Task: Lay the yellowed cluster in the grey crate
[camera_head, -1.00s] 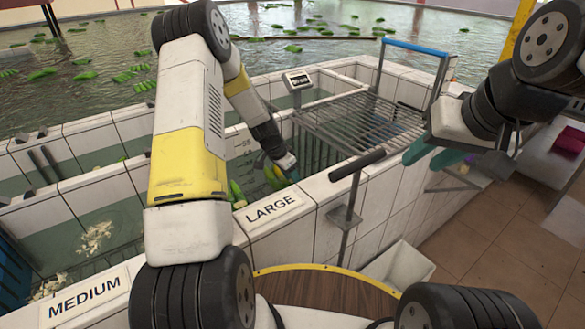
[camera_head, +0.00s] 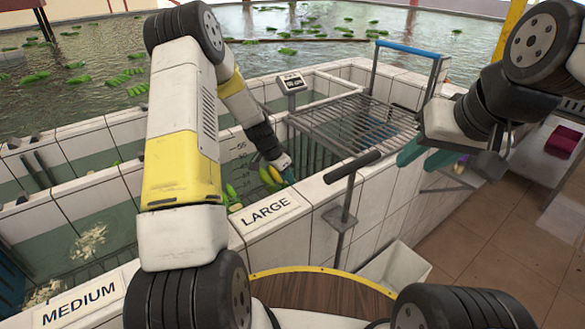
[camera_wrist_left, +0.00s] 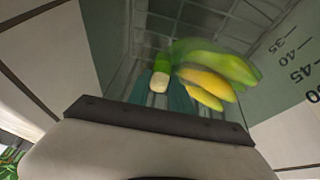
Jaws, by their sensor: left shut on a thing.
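The yellowed cluster (camera_head: 270,176), green bananas with yellow ones among them, hangs at my left gripper (camera_head: 283,162) over the tank behind the LARGE sign. In the left wrist view the cluster (camera_wrist_left: 210,80) is blurred and lies beyond the teal fingers of my left gripper (camera_wrist_left: 170,95). A green stem with a pale cut end sits by those fingers, which are shut on the cluster. My right gripper (camera_head: 425,153) is open and empty, right of the wire rack. A pale grey open bin (camera_head: 398,264) stands low beside the tiled wall; I cannot tell if it is the grey crate.
A wire rack (camera_head: 352,125) with a blue-topped handle stands on the tank edge, right of my left gripper. A post with a dark bar (camera_head: 350,168) rises before it. Tiled walls divide the tanks. Green bunches float in the pool behind. Tiled floor is clear at right.

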